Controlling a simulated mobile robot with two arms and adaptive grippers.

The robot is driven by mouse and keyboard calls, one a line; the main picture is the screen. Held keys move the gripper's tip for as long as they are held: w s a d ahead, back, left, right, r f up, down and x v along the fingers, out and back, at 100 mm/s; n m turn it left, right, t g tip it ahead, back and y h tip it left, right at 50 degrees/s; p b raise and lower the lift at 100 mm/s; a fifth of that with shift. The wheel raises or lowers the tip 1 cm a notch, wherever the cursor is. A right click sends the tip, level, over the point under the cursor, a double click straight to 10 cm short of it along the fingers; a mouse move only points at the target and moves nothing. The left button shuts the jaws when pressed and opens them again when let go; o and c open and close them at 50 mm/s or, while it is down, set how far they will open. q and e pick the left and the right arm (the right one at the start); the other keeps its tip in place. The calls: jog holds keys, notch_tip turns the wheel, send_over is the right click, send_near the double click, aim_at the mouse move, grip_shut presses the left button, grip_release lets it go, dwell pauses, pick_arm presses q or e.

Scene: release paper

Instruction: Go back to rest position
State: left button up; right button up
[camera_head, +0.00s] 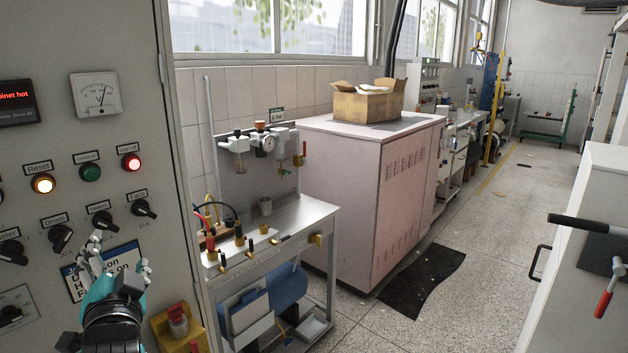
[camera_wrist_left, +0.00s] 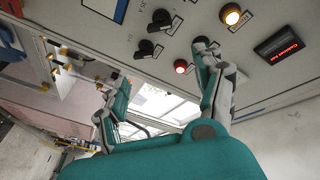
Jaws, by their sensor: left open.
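My left gripper (camera_head: 115,262) is at the lower left of the head view, in front of the grey control panel (camera_head: 60,155). Its fingers are spread apart with nothing between them. In the left wrist view the gripper (camera_wrist_left: 160,85) also shows open and empty, with the panel's knobs and lamps beyond its fingers. A blue-and-white label (camera_head: 75,283) on the panel is partly hidden behind the gripper. I cannot tell whether the fingers touch the panel. My right gripper is in neither view.
A yellow box with a red button (camera_head: 178,322) sits just right of my left gripper. A metal bench (camera_head: 290,215) with fittings stands beyond the panel. A pink cabinet (camera_head: 345,160) bears an open cardboard box (camera_head: 365,105). The floor aisle (camera_head: 490,215) is mostly clear, with a dark mat (camera_head: 420,280).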

pick_arm(q)
jog(key=s+d+f+g+h, duration=0.2)
jog(key=s+f, duration=0.1)
jog(key=f, duration=0.5)
jog(key=s+d+f+g+h, duration=0.2)
jog(key=s+f, duration=0.1)
jog(key=f, duration=0.6)
jog(key=s+d+f+g+h, duration=0.2)
jog(key=s+f+g, duration=0.1)
jog(key=f, duration=0.5)
jog(key=s+d+f+n+g+h, duration=0.1)
jog(key=s+d+f+g+h, duration=0.15)
jog(key=s+f, duration=0.55)
jog(key=s+d+f+g+h, duration=0.1)
jog(key=s+d+f+g, duration=0.3)
jog(key=s, duration=0.6)
notch_tip(320, 180, down, 28)
jog(key=s+a+f, duration=0.1)
jog(key=s+a, duration=0.1)
jog(key=s+a+f+g, duration=0.2)
jog(key=s+f, duration=1.2)
jog(key=s, duration=0.1)
jog(key=shift+s+a+y, duration=0.25)
jog(key=shift+s+y, duration=0.05)
jog(key=shift+y, duration=0.05)
jog(key=shift+s+f, duration=0.1)
jog(key=shift+s, duration=0.1)
jog(key=shift+c, duration=0.4)
